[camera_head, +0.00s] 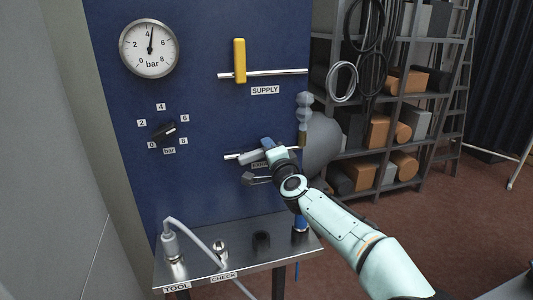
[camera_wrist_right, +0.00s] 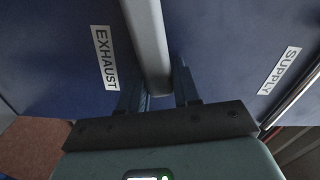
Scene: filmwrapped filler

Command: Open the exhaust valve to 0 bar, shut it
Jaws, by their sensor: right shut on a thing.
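The pressure gauge (camera_head: 149,48) at the upper left of the blue panel has its needle pointing just right of 4 bar. The exhaust valve's pipe (camera_head: 232,156) runs across the panel below the supply valve. My right gripper (camera_head: 262,165) is at this valve and partly covers it and its label. In the right wrist view a grey handle bar (camera_wrist_right: 147,40) runs down between the two fingers (camera_wrist_right: 160,92), which are shut on it. The EXHAUST label (camera_wrist_right: 105,60) is left of the bar there. The handle's exact angle is hard to tell. My left gripper is out of view.
The yellow supply handle (camera_head: 239,61) stands upright across its pipe, above the SUPPLY label (camera_head: 265,90). A black knob (camera_head: 163,131) with a bar scale is at left. A metal shelf (camera_head: 200,266) below carries fittings and a hose. A grey rounded tank (camera_head: 322,148) stands beside the panel.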

